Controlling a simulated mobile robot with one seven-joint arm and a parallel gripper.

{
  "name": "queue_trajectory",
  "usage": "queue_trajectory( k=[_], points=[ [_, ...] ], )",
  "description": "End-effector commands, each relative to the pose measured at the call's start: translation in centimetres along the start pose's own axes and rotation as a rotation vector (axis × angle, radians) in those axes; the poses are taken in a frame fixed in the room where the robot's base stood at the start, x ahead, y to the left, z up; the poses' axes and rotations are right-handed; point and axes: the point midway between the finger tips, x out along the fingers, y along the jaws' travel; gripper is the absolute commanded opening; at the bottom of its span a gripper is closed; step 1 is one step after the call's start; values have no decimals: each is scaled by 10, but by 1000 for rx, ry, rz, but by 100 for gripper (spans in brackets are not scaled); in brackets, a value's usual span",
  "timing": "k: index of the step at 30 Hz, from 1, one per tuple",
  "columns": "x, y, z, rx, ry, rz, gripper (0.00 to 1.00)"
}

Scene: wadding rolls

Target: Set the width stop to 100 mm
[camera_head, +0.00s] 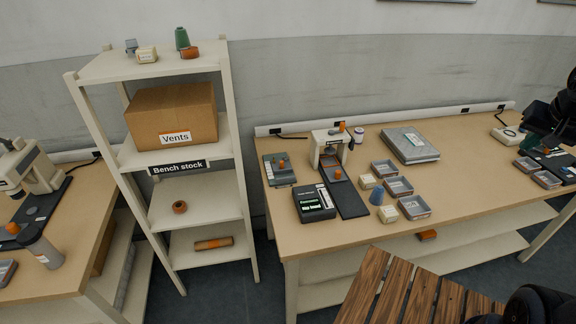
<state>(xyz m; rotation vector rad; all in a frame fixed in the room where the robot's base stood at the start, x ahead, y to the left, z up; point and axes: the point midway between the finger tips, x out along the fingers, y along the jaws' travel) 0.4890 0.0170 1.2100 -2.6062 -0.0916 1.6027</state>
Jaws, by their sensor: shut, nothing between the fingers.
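On the middle bench, a small white press-like stand (331,146) with an orange knob has a dark grey strip (348,199) running out in front. I cannot tell which part is the width stop, and no millimetre scale is legible. My dark gripper (532,112) appears at the far right edge, well away from these; its fingers are hard to make out, with nothing seen in them.
Small trays (398,187), cream blocks (367,182), a blue cone (377,196) and a grey case (408,146) share the bench. A shelf rack (168,168) stands left. A slatted wooden top (385,290) lies in front. The bench's middle right is clear.

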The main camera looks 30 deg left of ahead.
Motion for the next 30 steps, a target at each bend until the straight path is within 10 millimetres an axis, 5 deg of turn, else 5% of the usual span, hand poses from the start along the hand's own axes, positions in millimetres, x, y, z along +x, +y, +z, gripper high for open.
queue_trajectory(
  k=[14,30],
  points=[
    [75,-116,-34,46,16,-134,0],
    [158,-266,-15,137,-23,-317,0]
  ],
)
